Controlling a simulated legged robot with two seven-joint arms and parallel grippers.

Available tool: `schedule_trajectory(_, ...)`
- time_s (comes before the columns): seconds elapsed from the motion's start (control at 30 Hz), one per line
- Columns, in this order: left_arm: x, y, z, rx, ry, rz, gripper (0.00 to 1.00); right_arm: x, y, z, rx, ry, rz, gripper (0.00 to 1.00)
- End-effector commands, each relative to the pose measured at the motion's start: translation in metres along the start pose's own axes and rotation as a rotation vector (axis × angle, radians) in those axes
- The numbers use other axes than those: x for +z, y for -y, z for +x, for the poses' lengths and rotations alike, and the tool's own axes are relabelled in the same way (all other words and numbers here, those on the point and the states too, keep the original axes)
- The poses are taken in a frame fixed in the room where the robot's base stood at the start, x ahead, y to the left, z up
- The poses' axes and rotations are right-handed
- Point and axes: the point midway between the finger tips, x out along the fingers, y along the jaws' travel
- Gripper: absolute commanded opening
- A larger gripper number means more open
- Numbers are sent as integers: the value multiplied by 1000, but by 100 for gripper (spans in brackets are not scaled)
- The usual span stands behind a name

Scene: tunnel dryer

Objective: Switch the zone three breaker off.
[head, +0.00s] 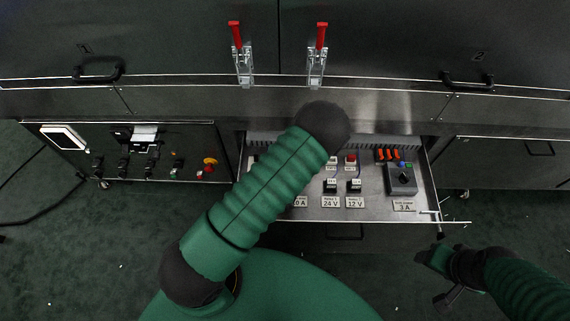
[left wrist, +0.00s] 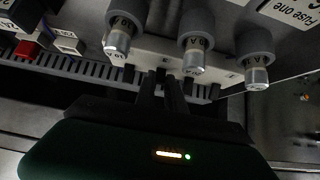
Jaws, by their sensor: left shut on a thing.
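A white breaker row (left wrist: 215,68) is in the middle of the left wrist view, partly behind the fuse holders. Its small dark levers point toward my left gripper (left wrist: 163,92). The gripper's two dark fingers reach the row from below and are shut on a breaker lever, mostly hidden between them. I cannot read which zone it belongs to. In the head view my left arm covers that gripper and the breakers. My right gripper (head: 435,278) is at the lower right of the head view, apart from the drawer, with its fingers spread and empty.
An open drawer (head: 375,215) holds orange switches (head: 388,154), a grey knob box (head: 401,179) and labelled parts. Three fuse holders (left wrist: 196,44) hang close above my left fingers. A slotted duct (left wrist: 75,67) runs alongside. Left stands a control panel (head: 140,150).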

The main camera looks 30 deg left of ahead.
Motion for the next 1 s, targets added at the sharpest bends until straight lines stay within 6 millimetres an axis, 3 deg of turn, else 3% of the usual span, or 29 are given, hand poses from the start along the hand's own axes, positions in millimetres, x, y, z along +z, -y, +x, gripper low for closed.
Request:
schedule_trajectory(0.6,5,0,0,1,-38,1,0,1,0,5,0,0,0,60)
schedule_trajectory(0.63,5,-1,0,1,-38,1,18,1,0,5,0,0,0,60)
schedule_trajectory(0.77,4,0,0,1,-39,0,35,1,0,5,0,0,0,60)
schedule_trajectory(1.0,3,0,0,1,-41,0,36,1,0,5,0,0,0,60)
